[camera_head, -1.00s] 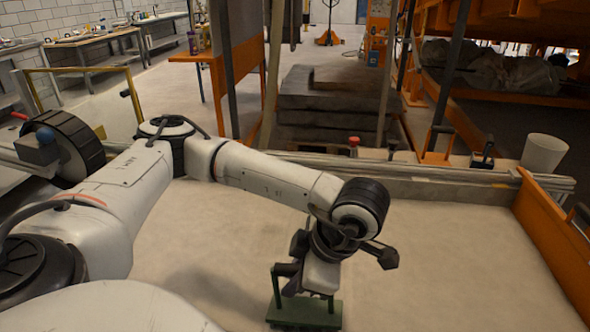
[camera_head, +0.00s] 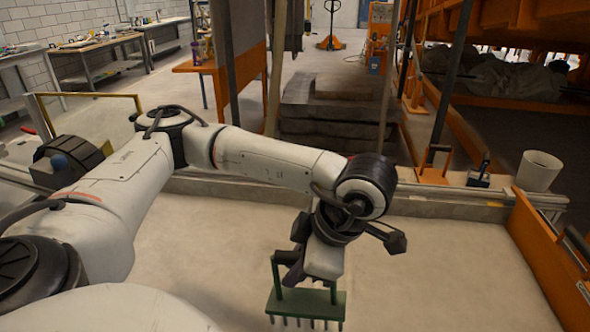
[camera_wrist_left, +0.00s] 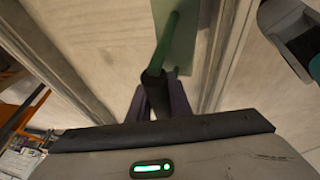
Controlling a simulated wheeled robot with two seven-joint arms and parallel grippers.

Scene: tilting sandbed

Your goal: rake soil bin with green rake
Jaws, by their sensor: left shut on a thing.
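My left gripper (camera_head: 308,272) is shut on the handle of the green rake (camera_head: 307,303), low in the middle of the head view. The rake's flat green head is roughly level, with a row of short tines pointing down beneath it, above the pale soil. The soil bin (camera_head: 430,265) spreads around and behind the rake, its surface mostly smooth. In the left wrist view, the dark fingers (camera_wrist_left: 157,100) close around the rake's green bar (camera_wrist_left: 168,42). Whether the tine tips touch the soil cannot be told. My right gripper is not in view.
An orange side wall (camera_head: 545,245) bounds the bin on the right, and a low grey back edge (camera_head: 450,208) runs behind it. A white pot (camera_head: 539,171) stands at the back right corner. Bare soil lies right of the rake.

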